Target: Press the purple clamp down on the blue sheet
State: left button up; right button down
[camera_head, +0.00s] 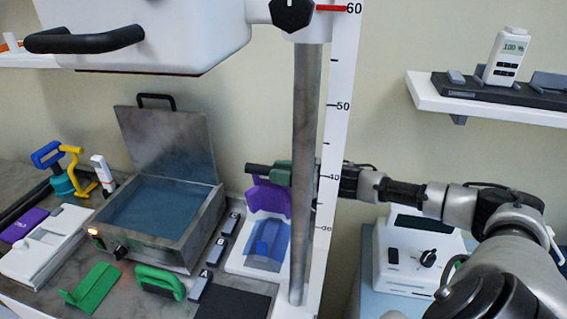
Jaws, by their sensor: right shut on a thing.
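The purple clamp (271,198) stands raised at the back of a white base (238,263), behind the metal post. The blue sheet (268,238) lies on that base, below and in front of the clamp, and looks partly see-through. My right gripper (278,172) reaches in from the right behind the post and is at the clamp's upper edge, shut on it as far as I can see. The post hides part of the gripper and the right side of the base. My left gripper is not in view.
The metal post (306,180) and its scale (338,110) stand in front of my right wrist. An open metal water bath (150,245) is left of the base. Small dark clips (215,250) and green holders (160,282) lie nearby. A white device (405,268) stands at right.

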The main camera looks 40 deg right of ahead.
jog(key=shift+s+a+f+n, duration=0.55)
jog(key=shift+s+a+n, duration=0.2)
jog(key=shift+a, duration=0.15)
jog(key=c, duration=1.1)
grip_release()
jog(key=shift+o, duration=0.2)
jog(key=shift+d, duration=0.1)
